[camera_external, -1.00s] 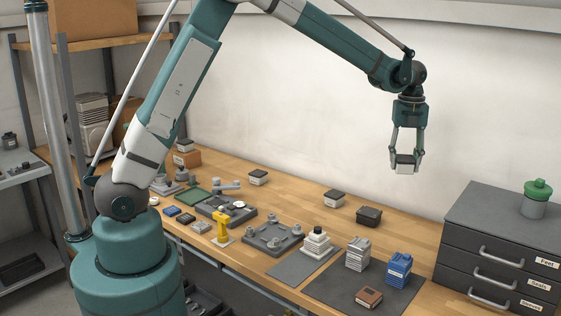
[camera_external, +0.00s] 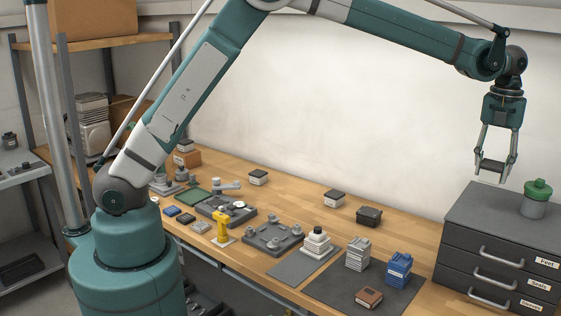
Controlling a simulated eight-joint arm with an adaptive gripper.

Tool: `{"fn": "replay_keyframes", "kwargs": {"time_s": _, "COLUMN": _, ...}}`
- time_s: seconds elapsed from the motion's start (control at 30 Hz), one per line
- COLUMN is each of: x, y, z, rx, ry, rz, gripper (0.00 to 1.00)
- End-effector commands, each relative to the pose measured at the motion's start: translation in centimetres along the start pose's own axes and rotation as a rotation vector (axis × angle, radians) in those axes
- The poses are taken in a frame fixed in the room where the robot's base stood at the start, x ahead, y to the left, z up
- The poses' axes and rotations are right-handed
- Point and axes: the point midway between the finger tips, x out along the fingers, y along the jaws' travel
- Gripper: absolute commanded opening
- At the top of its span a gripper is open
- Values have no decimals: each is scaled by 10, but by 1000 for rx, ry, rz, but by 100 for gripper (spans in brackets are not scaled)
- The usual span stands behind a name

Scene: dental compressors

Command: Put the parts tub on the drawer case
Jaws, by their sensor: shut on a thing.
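A grey jar with a green lid (camera_external: 536,199) stands on the right part of the case top; the left part is bare. Similar small tubs (camera_external: 334,199) and a black bin (camera_external: 369,216) stand on the bench (camera_external: 420,235). Grey and blue parts stand on a dark mat (camera_external: 335,290).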

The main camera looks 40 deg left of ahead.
Motion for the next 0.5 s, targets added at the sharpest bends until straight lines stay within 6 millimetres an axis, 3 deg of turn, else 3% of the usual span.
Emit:
{"fn": "replay_keyframes", "kwargs": {"time_s": 0.17, "x": -5, "y": -14, "z": -9, "rx": 26, "ry": 0, "rz": 0, "gripper": 25}}
{"fn": "replay_keyframes", "kwargs": {"time_s": 0.5, "x": -5, "y": -15, "z": -9, "rx": 29, "ry": 0, "rz": 0, "gripper": 25}}
